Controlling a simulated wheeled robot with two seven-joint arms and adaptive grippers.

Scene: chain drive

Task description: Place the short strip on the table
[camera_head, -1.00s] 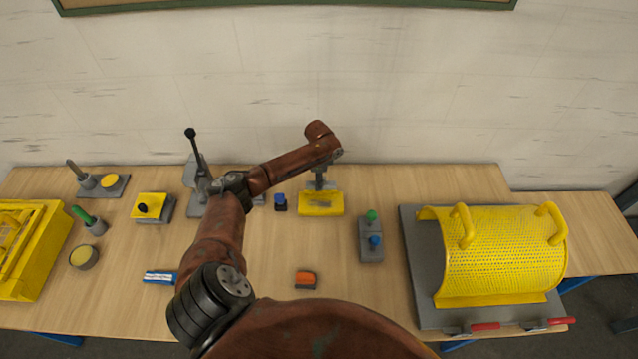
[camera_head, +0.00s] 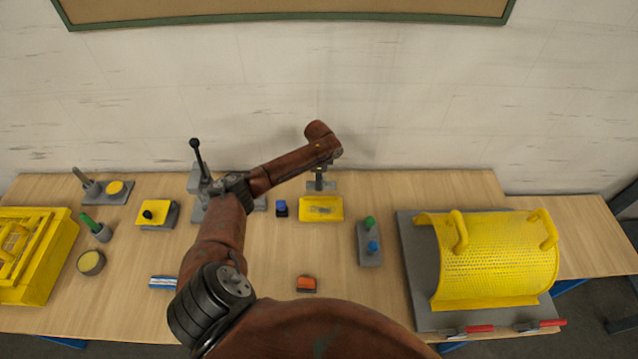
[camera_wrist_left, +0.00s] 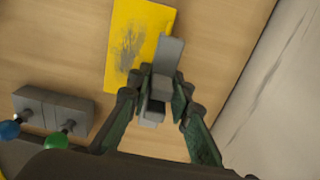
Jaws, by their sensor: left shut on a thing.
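My left gripper (camera_head: 319,181) is at the back middle of the table, just behind a yellow plate (camera_head: 322,208) with a grey worn patch. In the left wrist view the gripper (camera_wrist_left: 160,98) is shut on a small grey strip (camera_wrist_left: 171,52), which I take to be the short strip. The strip's far end overlaps the edge of the yellow plate (camera_wrist_left: 130,30). I cannot tell whether the strip touches the plate or the table. The fingers hide part of the strip. My right gripper is not in view.
A grey block with green and blue knobs (camera_head: 370,244) stands right of the plate. A small blue-topped block (camera_head: 281,208) is on its left, near a lever press (camera_head: 198,180). A yellow perforated guard (camera_head: 490,260) stands far right. The table (camera_head: 330,250) is clear before the plate.

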